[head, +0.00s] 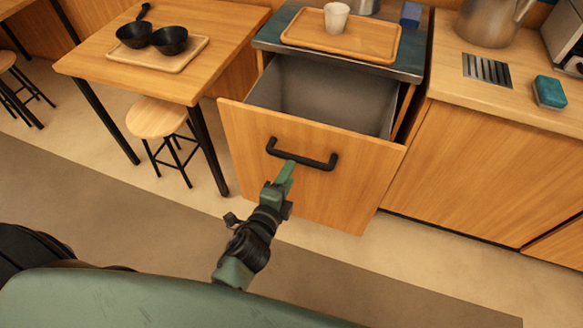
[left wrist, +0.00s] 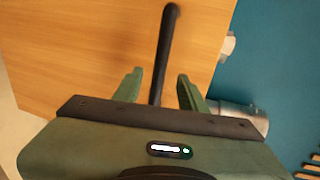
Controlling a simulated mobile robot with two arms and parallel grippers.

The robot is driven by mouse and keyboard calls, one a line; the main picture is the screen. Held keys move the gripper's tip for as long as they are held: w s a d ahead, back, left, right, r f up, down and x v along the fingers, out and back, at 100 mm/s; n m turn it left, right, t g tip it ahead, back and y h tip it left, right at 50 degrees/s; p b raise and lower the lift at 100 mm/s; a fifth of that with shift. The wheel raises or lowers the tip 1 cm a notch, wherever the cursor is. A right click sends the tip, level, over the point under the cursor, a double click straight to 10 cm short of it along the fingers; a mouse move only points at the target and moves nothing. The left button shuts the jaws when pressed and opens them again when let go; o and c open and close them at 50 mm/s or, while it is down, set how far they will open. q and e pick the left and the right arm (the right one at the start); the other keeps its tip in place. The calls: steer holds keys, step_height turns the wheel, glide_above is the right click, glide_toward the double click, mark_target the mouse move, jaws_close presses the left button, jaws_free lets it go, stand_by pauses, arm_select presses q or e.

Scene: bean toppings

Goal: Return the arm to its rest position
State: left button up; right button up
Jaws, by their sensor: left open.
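My left gripper (head: 285,173) reaches up to the black handle (head: 301,155) of an open wooden drawer (head: 312,195). In the left wrist view my left gripper (left wrist: 160,75) has its two green fingers spread apart. The handle bar (left wrist: 166,45) runs between and beyond them, with a visible gap on each side. The drawer front (left wrist: 90,55) fills much of that view. The drawer is pulled well out, and the visible part of its inside looks empty. My right gripper is not in view.
Above the drawer, a wooden tray (head: 305,42) holds a white cup (head: 336,17). A table (head: 222,40) with two black pans on a board (head: 120,72) stands left, with a stool (head: 155,119) before it. A counter with a teal sponge (head: 549,91) is right. Open floor (head: 420,262) lies in front.

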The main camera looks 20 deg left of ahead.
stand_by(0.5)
arm_select(q)
steer(key=s+f+n+g+p, duration=0.1)
steer(key=s+f+n+g, duration=0.15)
steer(key=s+f, duration=0.45)
steer(key=s+a+f+n+g, duration=0.1)
steer(key=s+f+n+g, duration=0.15)
steer(key=f, duration=0.85)
steer(key=s+f+n+g+p, duration=0.1)
steer(key=s+f+n+g, duration=0.15)
steer(key=s+f, duration=0.45)
steer(key=s+a+f+n+g, duration=0.2)
steer(key=s+f, duration=0.3)
steer(key=s, duration=0.3)
steer(key=s+a+f+n+g, duration=0.2)
steer(key=s+f, duration=0.3)
steer(key=s, duration=0.3)
steer(key=s+a+f+n+g+p, duration=0.1)
steer(key=s+a+f+n+g, duration=0.1)
steer(key=s, duration=0.6)
step_height(320, 180, down, 3)
steer(key=shift+s+a+f+n+g+y, duration=0.2)
steer(key=shift+a+n+g+y, duration=0.25)
steer(key=shift+n, duration=0.8)
